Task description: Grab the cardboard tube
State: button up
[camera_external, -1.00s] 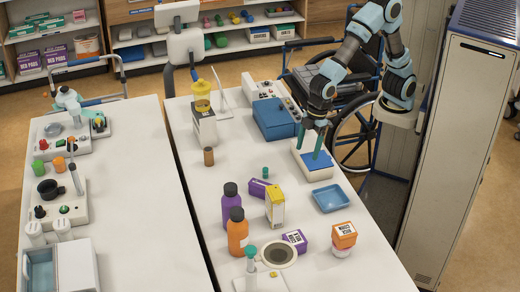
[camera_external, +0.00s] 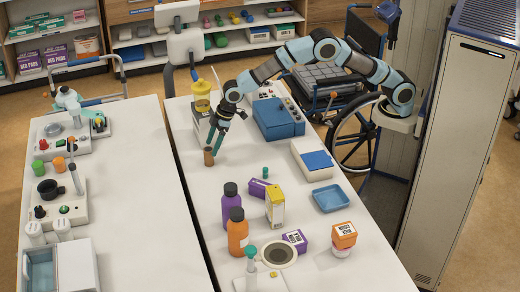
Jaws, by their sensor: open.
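The cardboard tube (camera_external: 208,156) is a small brown cylinder standing upright on the right-hand white table, left of the table's middle. My gripper (camera_external: 214,143) is open, pointing down, with its teal fingers right at the top of the tube. One finger is beside the tube's upper right. I cannot tell whether the fingers touch the tube or straddle it.
A white device with a yellow top (camera_external: 202,104) stands just behind my gripper. A blue box (camera_external: 274,120) is to the right. A purple bottle (camera_external: 231,204) and an orange bottle (camera_external: 238,232) stand nearer the front. The table left of the bottles and around the tube is clear.

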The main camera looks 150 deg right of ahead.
aim_at(206, 165)
jog(key=shift+p+x, duration=1.15)
jog(key=shift+x, duration=1.6)
jog(key=shift+a, duration=0.15)
grip_shut()
